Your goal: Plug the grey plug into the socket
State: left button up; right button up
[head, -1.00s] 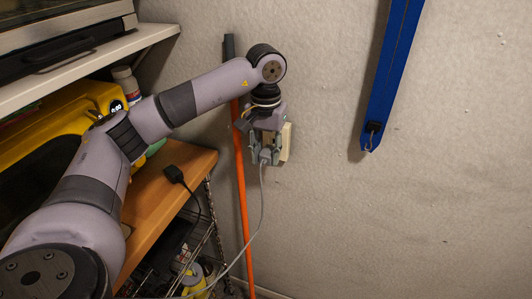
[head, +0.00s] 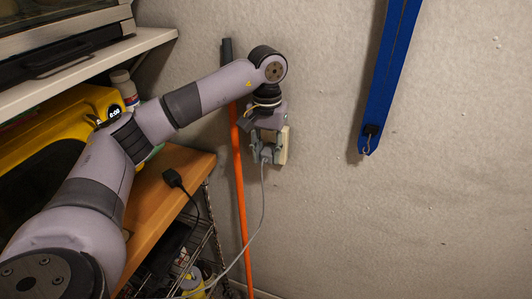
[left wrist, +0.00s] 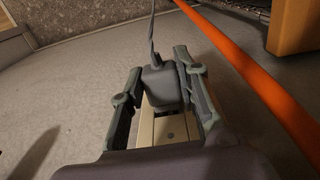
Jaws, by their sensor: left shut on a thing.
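My left gripper (head: 266,153) is at the wall and shut on the grey plug (left wrist: 164,86), with a finger on each side of it. The plug also shows small in the head view (head: 266,156), and its grey cord (head: 264,205) hangs down to the lower left. The cream socket (head: 284,146) is on the wall right behind the gripper. In the left wrist view the socket plate (left wrist: 170,128) shows between the fingers beyond the plug. My right gripper is in neither view.
An orange pole (head: 240,190) leans on the wall just left of the gripper. A black plug (head: 173,178) with a cord lies on the wooden shelf (head: 150,215). A blue bar (head: 388,80) hangs on the right. The wall between is clear.

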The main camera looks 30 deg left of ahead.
aim_at(269, 150)
pick_arm(q)
jog(key=shift+w+a, duration=0.15)
jog(key=shift+w, duration=0.5)
jog(key=o, duration=1.2)
jog(key=shift+c, duration=0.2)
notch_tip(269, 150, up, 12)
